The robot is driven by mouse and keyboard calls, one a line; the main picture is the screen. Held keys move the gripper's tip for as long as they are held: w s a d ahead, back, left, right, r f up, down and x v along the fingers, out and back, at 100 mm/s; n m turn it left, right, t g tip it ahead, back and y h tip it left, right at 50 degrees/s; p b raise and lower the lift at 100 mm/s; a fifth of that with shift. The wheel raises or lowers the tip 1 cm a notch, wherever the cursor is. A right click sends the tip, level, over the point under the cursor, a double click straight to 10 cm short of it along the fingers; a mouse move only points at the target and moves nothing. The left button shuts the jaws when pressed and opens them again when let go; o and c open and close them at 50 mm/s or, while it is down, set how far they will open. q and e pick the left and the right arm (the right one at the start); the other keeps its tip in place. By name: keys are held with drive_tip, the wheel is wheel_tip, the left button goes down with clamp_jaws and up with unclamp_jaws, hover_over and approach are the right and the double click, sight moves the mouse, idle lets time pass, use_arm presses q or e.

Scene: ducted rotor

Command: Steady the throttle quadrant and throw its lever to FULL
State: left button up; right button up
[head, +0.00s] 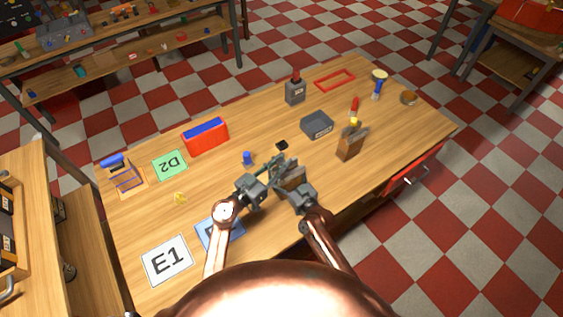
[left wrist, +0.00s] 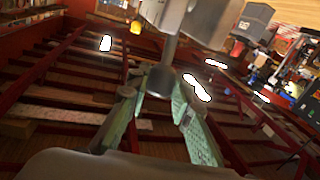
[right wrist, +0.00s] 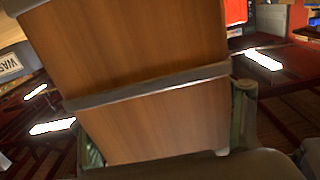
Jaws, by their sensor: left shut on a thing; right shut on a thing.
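The throttle quadrant, a wooden-sided block with grey metal trim, stands near the table's front edge in the head view (head: 293,173), partly hidden by my grippers. It fills much of the right wrist view (right wrist: 140,60). My right gripper (head: 287,187) is shut on its body, with a finger on either side of the wood in the right wrist view (right wrist: 165,135). My left gripper (head: 272,166) is at its left side; in the left wrist view (left wrist: 160,88) its fingers are shut around a grey shaft, apparently the lever (left wrist: 168,52). The lever's setting cannot be read.
On the wooden table (head: 320,215) are a red-and-blue box (head: 205,136), a dark grey box (head: 317,124), a wooden block with a yellow top (head: 351,143) and a small blue piece (head: 247,158). Cards D2 (head: 170,165) and E1 (head: 167,261) lie at left.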

use_arm(q)
clamp_jaws()
drive_tip(key=shift+d, duration=0.15)
